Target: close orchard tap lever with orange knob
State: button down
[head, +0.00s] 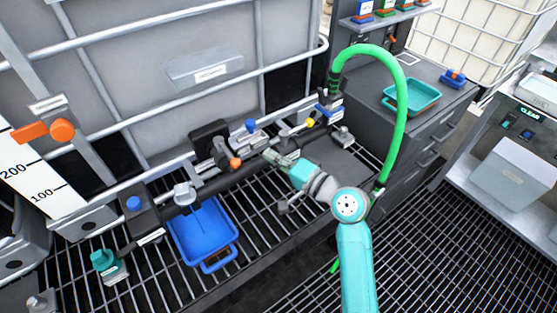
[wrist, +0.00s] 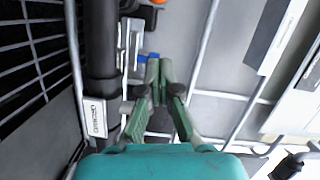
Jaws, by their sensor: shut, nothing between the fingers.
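A small orange knob (head: 235,162) sits on the dark manifold pipe, beside a black fitting (head: 210,143). An orange part also shows at the top of the wrist view (wrist: 148,16). My gripper (head: 269,154) is over the pipe, to the right of the orange knob and apart from it. In the wrist view its green fingers (wrist: 158,64) are together at the tips with nothing held. A white label (wrist: 95,117) is on the pipe there; its print is hard to read. The lever's exact angle cannot be told.
Blue (head: 250,125) and yellow (head: 310,122) knobs stand close by on the manifold. A blue tray (head: 232,254) lies on the grating at left. A green hose (head: 402,105) arches at right. The tote's cage bars (head: 290,68) rise behind.

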aim_at(227, 152)
jog(key=x, duration=0.5)
jog(key=shift+a, duration=0.1)
jog(key=a, duration=0.1)
jog(key=s+a, duration=0.1)
jog(key=shift+s+a+f, duration=0.1)
jog(key=shift+a+f, duration=0.2)
jog(key=shift+a, duration=0.05)
jog(key=shift+s+a+f, duration=0.1)
jog(key=shift+s+a, duration=0.2)
jog(key=shift+a, duration=0.15)
jog(key=shift+s+a, duration=0.15)
